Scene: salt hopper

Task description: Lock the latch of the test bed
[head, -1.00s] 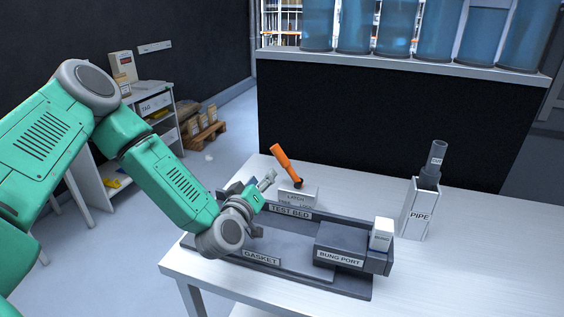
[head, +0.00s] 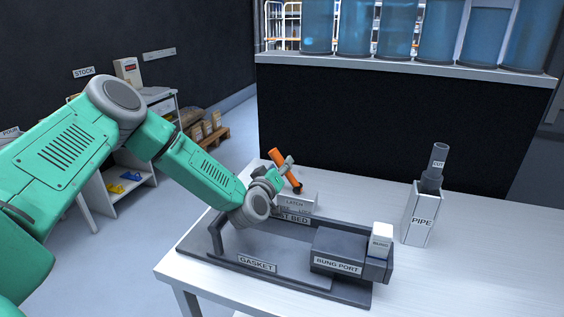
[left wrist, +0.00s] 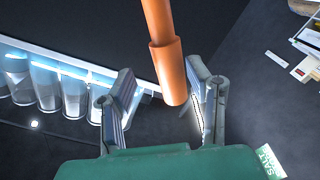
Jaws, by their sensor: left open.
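The grey test bed (head: 212,256) lies on the white table, with its labels GASKET and BUNG PORT showing. Behind it stands the latch block (head: 296,202), labelled LATCH, with an orange handle (head: 276,156) that tilts up and to the left. My left gripper (head: 284,167) is at the handle and partly covers it in the head view. In the left wrist view the orange handle (left wrist: 166,55) reaches down between the two open fingers of my left gripper (left wrist: 163,80), closer to the right finger. I cannot tell whether they touch. My right gripper is not in view.
A white block labelled BUNG (head: 381,240) stands on the right end of the test bed. A white PIPE holder (head: 421,214) with a grey pipe (head: 437,162) stands to the right. A dark panel (head: 400,130) rises behind the table. The table's right side is clear.

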